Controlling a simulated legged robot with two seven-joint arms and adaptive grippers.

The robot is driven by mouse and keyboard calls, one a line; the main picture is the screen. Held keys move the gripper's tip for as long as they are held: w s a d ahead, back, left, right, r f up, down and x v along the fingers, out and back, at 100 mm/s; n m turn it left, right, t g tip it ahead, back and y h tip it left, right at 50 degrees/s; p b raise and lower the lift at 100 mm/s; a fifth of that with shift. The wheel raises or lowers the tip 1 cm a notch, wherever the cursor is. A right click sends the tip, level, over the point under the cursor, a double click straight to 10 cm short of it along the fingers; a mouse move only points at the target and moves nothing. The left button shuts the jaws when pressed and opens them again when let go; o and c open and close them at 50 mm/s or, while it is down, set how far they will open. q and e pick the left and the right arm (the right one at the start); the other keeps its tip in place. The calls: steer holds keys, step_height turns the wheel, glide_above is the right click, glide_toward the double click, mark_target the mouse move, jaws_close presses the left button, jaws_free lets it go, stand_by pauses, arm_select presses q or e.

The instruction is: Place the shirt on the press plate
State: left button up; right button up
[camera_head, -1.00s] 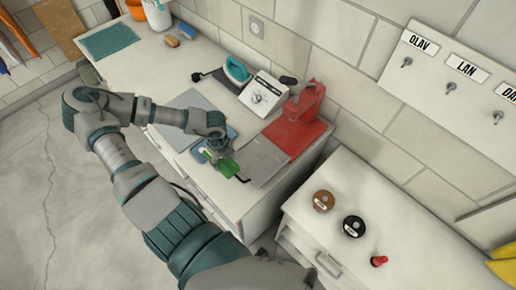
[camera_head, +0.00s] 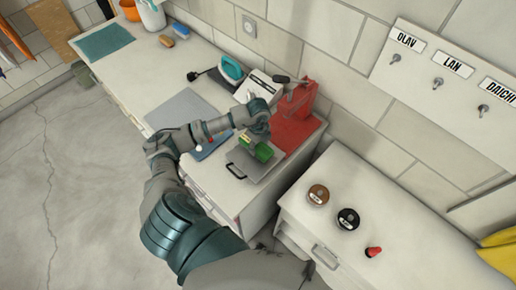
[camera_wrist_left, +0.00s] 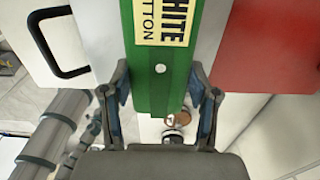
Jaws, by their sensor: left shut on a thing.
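My left gripper (camera_head: 258,138) is shut on a green piece (camera_head: 263,152) with a yellow label. The plate also shows in the left wrist view (camera_wrist_left: 92,30). I cannot tell whether the green piece touches the plate. My right gripper is not in view.
A grey sheet (camera_head: 182,108) and a blue piece (camera_head: 207,150) lie left of the plate, partly behind my arm. A teal iron (camera_head: 231,67) and a white box (camera_head: 262,85) stand behind. A lower cabinet (camera_head: 385,215) holds two round tins and a red item.

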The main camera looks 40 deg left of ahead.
mark_target(260, 147)
arm_select(q)
steer(key=f, duration=0.1)
steer(key=d+f, duration=0.1)
steer(key=shift+s+d+f+p, duration=0.1)
steer(key=shift+d+f+p, duration=0.05)
steer(key=shift+f+p, duration=0.25)
steer(key=shift+f, duration=0.1)
steer(key=o, duration=0.8)
steer(key=shift+f, duration=0.15)
steer(key=o, duration=0.4)
steer(key=shift+a, duration=0.55)
steer(key=shift+d, duration=0.15)
steer(key=shift+d+r, duration=0.1)
steer(key=shift+r, duration=0.25)
step_height(260, 147, up, 11)
steer(key=shift+f+b, duration=0.15)
steer(key=shift+b, duration=0.7)
steer(key=shift+r, duration=0.4)
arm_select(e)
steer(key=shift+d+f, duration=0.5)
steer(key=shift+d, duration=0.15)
